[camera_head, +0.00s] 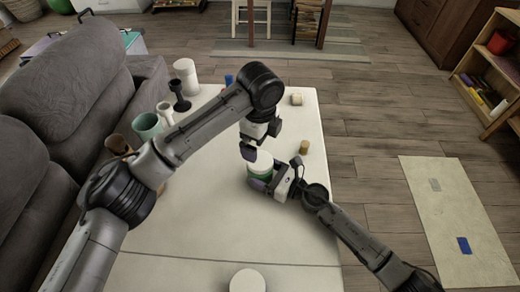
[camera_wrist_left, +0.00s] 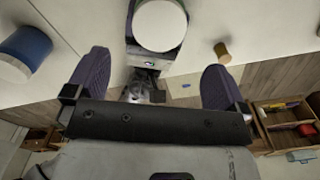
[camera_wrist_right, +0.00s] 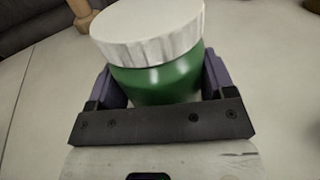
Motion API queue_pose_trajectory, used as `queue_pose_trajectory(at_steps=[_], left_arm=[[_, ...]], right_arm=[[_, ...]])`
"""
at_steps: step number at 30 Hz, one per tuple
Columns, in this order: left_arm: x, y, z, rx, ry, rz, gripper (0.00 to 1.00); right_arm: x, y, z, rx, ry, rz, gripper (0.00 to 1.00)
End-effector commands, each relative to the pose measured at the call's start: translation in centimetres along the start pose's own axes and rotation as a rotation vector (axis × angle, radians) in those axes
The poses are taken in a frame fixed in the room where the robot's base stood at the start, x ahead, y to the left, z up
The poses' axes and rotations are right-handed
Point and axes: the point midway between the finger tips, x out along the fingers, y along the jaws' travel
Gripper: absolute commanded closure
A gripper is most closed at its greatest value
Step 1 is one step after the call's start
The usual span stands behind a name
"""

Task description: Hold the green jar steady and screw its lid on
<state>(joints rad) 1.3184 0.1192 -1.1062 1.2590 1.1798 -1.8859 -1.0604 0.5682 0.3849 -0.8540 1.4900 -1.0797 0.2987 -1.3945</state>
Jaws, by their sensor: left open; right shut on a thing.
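The green jar (camera_head: 262,175) stands on the white table, with my right gripper (camera_wrist_right: 160,85) shut around its body from the side. In the right wrist view, the ribbed white lid (camera_wrist_right: 148,30) sits on top of the jar; I cannot tell how tightly it is screwed. My left gripper (camera_head: 262,141) is above the jar, open and empty, its purple fingers spread. In the left wrist view, the lid (camera_wrist_left: 160,25) shows from above, ahead of the two fingertips and apart from them.
A small wooden cylinder (camera_head: 304,147) is close right of the jar. A white round thing (camera_head: 247,281) is at the table's near edge. A light green cup (camera_head: 147,126), a dark goblet (camera_head: 179,96) and other vessels line the left side by the grey sofa (camera_head: 65,90). The table's near middle is clear.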

Motion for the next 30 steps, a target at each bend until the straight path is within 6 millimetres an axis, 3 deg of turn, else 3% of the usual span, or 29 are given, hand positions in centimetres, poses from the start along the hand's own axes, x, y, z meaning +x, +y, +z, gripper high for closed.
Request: queue_pose_trajectory(at_steps=[3,9,21,22,30], left_arm=[[-1.8,0.0,0.0,0.001,0.000,-0.002,0.00],[-3.5,0.0,0.0,0.000,-0.001,-0.002,0.00],[-3.9,0.0,0.0,0.000,-0.001,0.000,0.00],[-3.9,0.0,0.0,0.000,0.000,0.000,0.00],[-3.9,0.0,0.0,0.000,0.000,-0.001,0.00]], right_arm=[[0.0,0.0,-0.1,0.000,0.001,0.000,0.90],[0.0,0.0,-0.1,0.000,0.001,0.000,0.90],[0.0,0.0,-0.1,0.000,0.001,0.000,0.90],[0.0,0.0,-0.1,0.000,0.001,0.000,0.22],[0.0,0.0,0.0,0.000,0.001,0.000,0.00]])
